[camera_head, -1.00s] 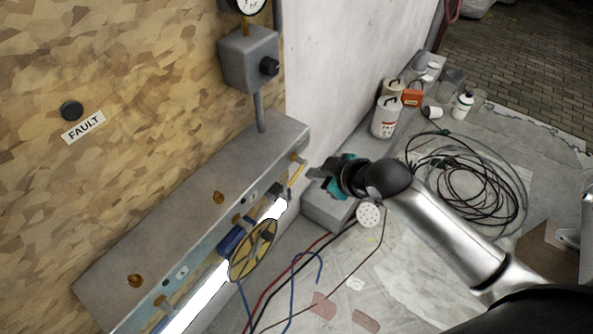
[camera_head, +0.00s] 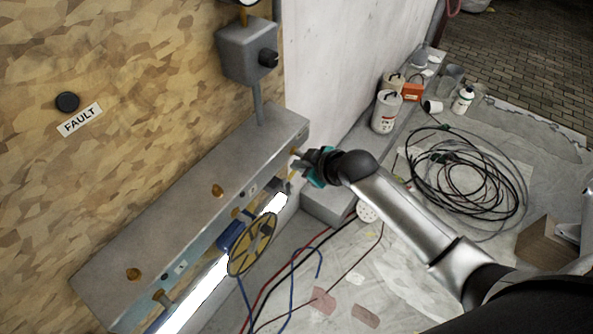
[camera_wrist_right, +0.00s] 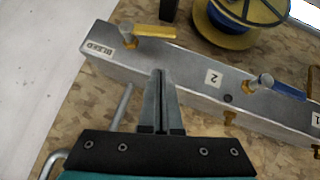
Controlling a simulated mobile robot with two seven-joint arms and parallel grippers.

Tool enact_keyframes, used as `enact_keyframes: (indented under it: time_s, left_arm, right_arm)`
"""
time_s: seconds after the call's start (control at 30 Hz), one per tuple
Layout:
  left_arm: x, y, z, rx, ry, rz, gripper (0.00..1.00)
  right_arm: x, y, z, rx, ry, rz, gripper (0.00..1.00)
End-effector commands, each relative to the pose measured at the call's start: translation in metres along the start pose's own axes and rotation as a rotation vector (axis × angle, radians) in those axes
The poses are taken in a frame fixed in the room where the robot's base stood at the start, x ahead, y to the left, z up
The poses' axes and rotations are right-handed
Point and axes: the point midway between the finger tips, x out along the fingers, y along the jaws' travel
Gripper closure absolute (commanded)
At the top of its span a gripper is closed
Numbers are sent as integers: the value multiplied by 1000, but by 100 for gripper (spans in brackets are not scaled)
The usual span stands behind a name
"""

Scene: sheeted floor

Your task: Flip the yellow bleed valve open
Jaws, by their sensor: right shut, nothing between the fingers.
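The yellow bleed valve lever (camera_wrist_right: 150,31) sits on the grey manifold bar (camera_wrist_right: 185,70) in the right wrist view, on a silver stem beside a label reading BLEED (camera_wrist_right: 100,48). The lever lies roughly along the bar. My right gripper (camera_wrist_right: 160,74) is shut and empty, its fingertips just below the lever in that view and apart from it in the picture. In the head view my right gripper (camera_head: 302,163) is at the right end of the manifold box (camera_head: 190,215) and hides most of the lever. My left gripper is not in view.
A blue-handled valve (camera_wrist_right: 275,88) and a yellow handwheel (camera_head: 252,245) are farther along the manifold. A grey switch box (camera_head: 248,55) is on the wooden panel.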

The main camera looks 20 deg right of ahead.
Motion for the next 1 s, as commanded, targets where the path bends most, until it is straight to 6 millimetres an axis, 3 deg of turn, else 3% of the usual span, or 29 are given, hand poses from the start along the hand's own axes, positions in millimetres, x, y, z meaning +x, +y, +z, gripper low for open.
enact_keyframes:
  time_s: [0.2,0.4,1.0]
  left_arm:
    - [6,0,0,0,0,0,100]
    - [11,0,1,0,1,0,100]
    - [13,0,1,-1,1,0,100]
  right_arm:
    - [31,-1,-1,1,2,-1,100]
    - [48,0,19,0,0,0,100]
    - [57,0,28,-1,1,1,100]
